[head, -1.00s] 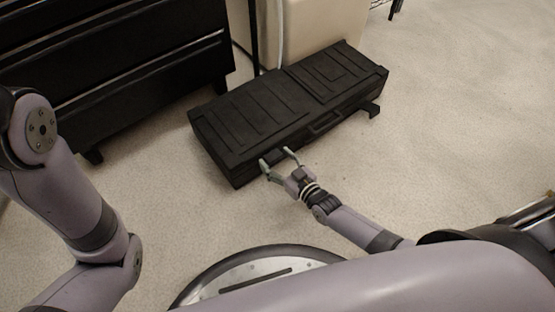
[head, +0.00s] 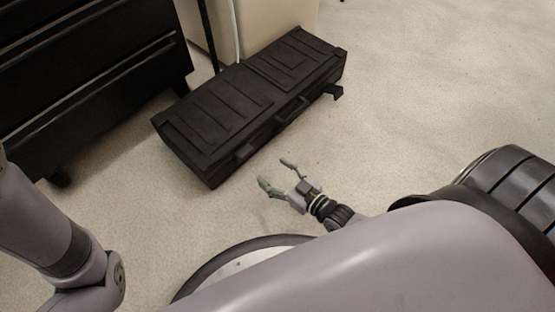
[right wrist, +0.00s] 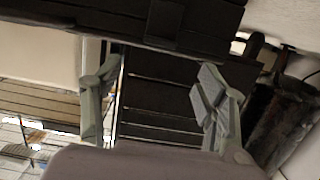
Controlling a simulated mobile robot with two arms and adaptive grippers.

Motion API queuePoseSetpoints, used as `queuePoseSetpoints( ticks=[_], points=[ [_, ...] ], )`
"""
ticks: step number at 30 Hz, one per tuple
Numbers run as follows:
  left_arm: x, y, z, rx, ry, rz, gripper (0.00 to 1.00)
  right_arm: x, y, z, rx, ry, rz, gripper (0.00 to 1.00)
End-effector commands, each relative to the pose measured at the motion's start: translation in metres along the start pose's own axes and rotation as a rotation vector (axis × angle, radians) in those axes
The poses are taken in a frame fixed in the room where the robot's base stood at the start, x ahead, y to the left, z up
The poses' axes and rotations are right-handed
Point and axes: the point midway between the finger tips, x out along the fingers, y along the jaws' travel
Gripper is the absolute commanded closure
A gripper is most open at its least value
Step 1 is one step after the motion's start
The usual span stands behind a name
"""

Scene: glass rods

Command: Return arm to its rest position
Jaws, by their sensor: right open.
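My right gripper (head: 277,176) is open and empty in the head view, above the carpet and a little in front of the black case. Its two fingers also show spread apart in the right wrist view (right wrist: 160,98), with nothing between them. My right arm comes up from the bottom right of the head view, and its upper part fills the lower right. My left arm shows at the left edge of the head view, but its gripper is out of the frame.
A long black case (head: 250,95) with a ribbed lid lies closed on the carpet. A black drawer cabinet (head: 90,70) stands at the left, and a cream-coloured piece (head: 275,20) stands behind the case. Open carpet (head: 430,90) lies to the right.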

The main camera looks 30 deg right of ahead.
Motion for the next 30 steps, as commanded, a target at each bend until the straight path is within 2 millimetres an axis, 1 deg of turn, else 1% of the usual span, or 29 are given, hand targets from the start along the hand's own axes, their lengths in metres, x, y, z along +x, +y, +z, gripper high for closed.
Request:
queuePoseSetpoints(
  ticks=[1, 5, 19, 22, 23, 26, 29, 30],
  points=[
    [0.000, 0.000, 0.000, 0.000, 0.000, 0.000, 0.21, -0.004, 0.000, 0.000, 0.000, 0.000, -0.001, 0.33],
    [0.000, 0.000, 0.000, 0.000, 0.000, 0.000, 0.21, -0.009, -0.001, 0.000, 0.001, 0.000, -0.001, 0.33],
    [0.000, 0.000, 0.000, 0.000, 0.000, 0.000, 0.21, -0.008, 0.000, 0.000, 0.001, 0.001, -0.001, 0.33],
    [0.000, -0.001, 0.002, -0.001, -0.006, -0.002, 0.21, -0.007, -0.002, -0.008, 0.002, 0.013, -0.001, 0.33],
    [0.000, -0.001, 0.004, -0.001, -0.010, -0.004, 0.21, -0.006, -0.004, -0.014, 0.004, 0.025, -0.002, 0.33],
    [-0.002, -0.004, 0.012, -0.005, -0.038, -0.013, 0.21, -0.002, -0.012, -0.056, 0.011, 0.103, -0.007, 0.33],
    [-0.007, -0.008, 0.024, -0.010, -0.081, -0.029, 0.21, 0.002, -0.025, -0.123, 0.025, 0.234, -0.012, 0.33],
    [-0.010, -0.010, 0.029, -0.013, -0.101, -0.036, 0.21, 0.002, -0.031, -0.154, 0.031, 0.297, -0.013, 0.33]
  ],
)
